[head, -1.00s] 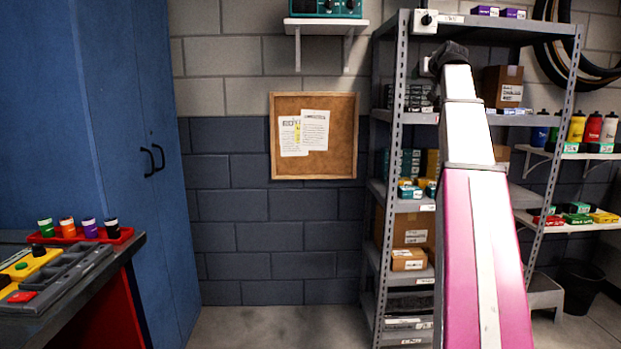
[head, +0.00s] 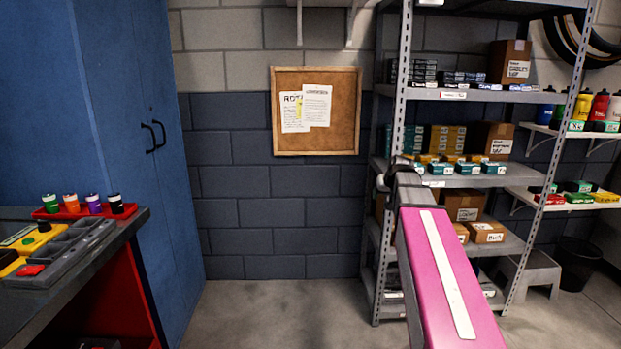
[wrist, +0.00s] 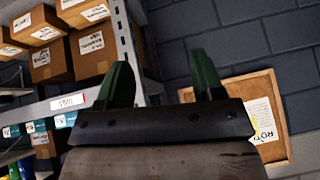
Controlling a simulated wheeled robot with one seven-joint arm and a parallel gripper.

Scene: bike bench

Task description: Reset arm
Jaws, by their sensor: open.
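My gripper (wrist: 164,82) is open, with its two green fingers apart and nothing between them in the wrist view. The wrist view is tilted, with boxes on a shelf to the left and the cork board to the right. In the head view my pink and white arm stretches forward in front of the shelving unit. The fingers cannot be made out there.
A grey metal shelving unit (head: 402,60) with several boxes stands at the right. A cork board (head: 345,115) hangs on the wall. A blue cabinet (head: 120,120) and a bench with a red bottle tray (head: 70,213) are at the left. The floor (head: 290,310) between is clear.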

